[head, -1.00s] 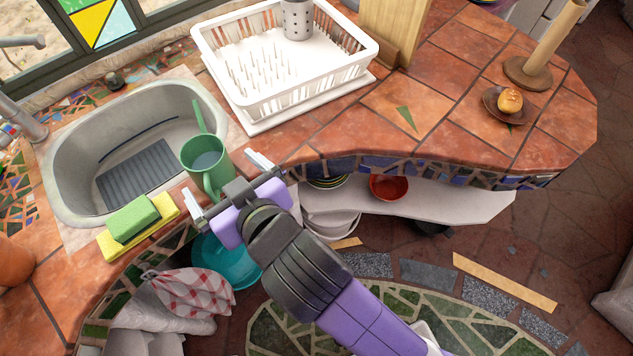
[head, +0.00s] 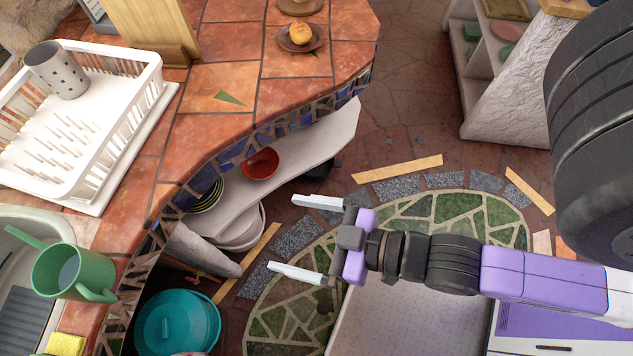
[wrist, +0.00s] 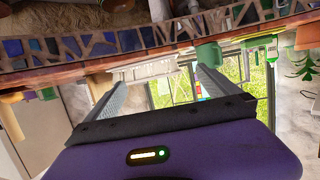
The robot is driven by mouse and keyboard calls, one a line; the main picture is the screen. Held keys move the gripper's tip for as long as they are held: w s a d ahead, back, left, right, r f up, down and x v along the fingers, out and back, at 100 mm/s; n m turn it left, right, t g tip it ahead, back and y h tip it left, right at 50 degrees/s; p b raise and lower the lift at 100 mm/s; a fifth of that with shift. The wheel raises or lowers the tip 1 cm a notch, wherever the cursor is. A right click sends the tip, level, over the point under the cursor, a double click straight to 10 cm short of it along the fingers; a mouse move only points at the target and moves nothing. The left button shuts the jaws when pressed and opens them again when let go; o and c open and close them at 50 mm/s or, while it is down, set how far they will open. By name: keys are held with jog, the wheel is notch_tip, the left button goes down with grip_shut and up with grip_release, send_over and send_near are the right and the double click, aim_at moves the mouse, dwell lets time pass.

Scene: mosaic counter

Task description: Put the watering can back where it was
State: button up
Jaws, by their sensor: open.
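The green watering can (head: 88,272) stands upright at the front right edge of the sink, with its spout toward the upper left and its handle toward the lower right. My gripper (head: 283,234) is open and empty over the floor, well right of the can and clear of the counter. In the wrist view my gripper (wrist: 160,78) also has its two fingers apart with nothing between them. That view looks upside down. A green shape beyond the right finger may be the can, but I cannot tell for sure.
The sink (head: 20,222) is at the left, with a yellow sponge (head: 66,344) below the can. A white dish rack (head: 140,110) stands behind. A red bowl (head: 259,164) is on the shelf under the counter, and a teal pot (head: 178,318) is below. Open floor lies right of the counter.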

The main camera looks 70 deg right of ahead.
jog(key=s+d+r+m+h, duration=0.1)
jog(key=s+d+r, duration=0.1)
jog(key=s, duration=0.4)
jog(key=shift+s+d+r+h, duration=0.3)
jog(key=shift+d+r, duration=0.1)
jog(key=shift+r, duration=0.3)
dwell(0.8)
